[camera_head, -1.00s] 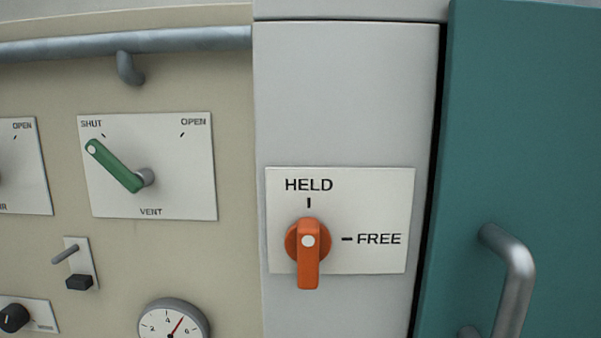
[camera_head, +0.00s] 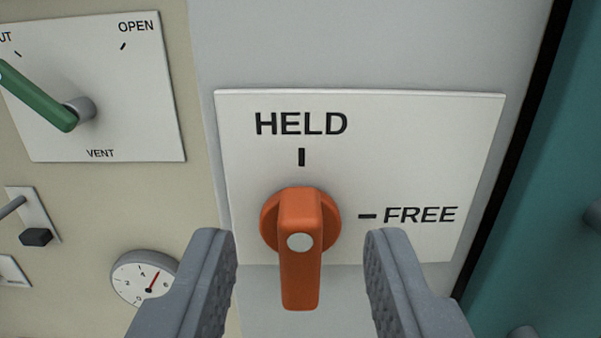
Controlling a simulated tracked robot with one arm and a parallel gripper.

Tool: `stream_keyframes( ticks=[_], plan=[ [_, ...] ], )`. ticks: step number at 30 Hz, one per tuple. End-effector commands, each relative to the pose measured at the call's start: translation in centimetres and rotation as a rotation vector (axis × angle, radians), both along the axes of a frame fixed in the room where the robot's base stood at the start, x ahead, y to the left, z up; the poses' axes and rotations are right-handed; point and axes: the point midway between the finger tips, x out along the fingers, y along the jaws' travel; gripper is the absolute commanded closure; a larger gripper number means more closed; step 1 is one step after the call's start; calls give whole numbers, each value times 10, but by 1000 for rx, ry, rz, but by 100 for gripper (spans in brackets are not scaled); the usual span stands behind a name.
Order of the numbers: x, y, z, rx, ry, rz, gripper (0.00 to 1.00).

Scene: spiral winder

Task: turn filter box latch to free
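The filter box latch is an orange knob (camera_head: 300,268) on a white label plate (camera_head: 400,130) marked HELD at the top and FREE at the right. Its long handle hangs downward, and its short end points up at the HELD mark. A pale dot sits near the middle of the knob. My gripper (camera_head: 300,245) is open, with one grey finger on each side of the knob. A gap shows between each finger and the handle. I cannot tell how far the fingertips are from the panel.
To the left is a VENT plate (camera_head: 120,110) with a green lever (camera_head: 38,100). Below it are a small gauge (camera_head: 145,278) and a black-knobbed switch (camera_head: 36,237). A teal door (camera_head: 565,190) with a grey handle (camera_head: 594,216) stands at the right.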

Motion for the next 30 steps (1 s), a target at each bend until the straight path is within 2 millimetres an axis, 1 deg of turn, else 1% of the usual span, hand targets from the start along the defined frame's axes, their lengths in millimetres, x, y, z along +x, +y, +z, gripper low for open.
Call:
stream_keyframes(
  ticks=[1,3,9,13,21,22,23,24,25,26,30],
  plan=[
    [7,1,1,0,1,1,64],
    [13,1,1,0,1,1,64],
    [27,0,0,1,2,0,64],
    [30,0,0,0,1,0,64],
    [31,0,-1,0,1,0,64],
    [31,0,-1,0,1,0,66],
    [31,0,-1,0,1,0,75],
    [31,0,-1,0,1,0,86],
    [31,0,-1,0,1,0,94],
    [31,0,-1,0,1,0,100],
    [31,0,-1,0,1,0,100]
  ],
)
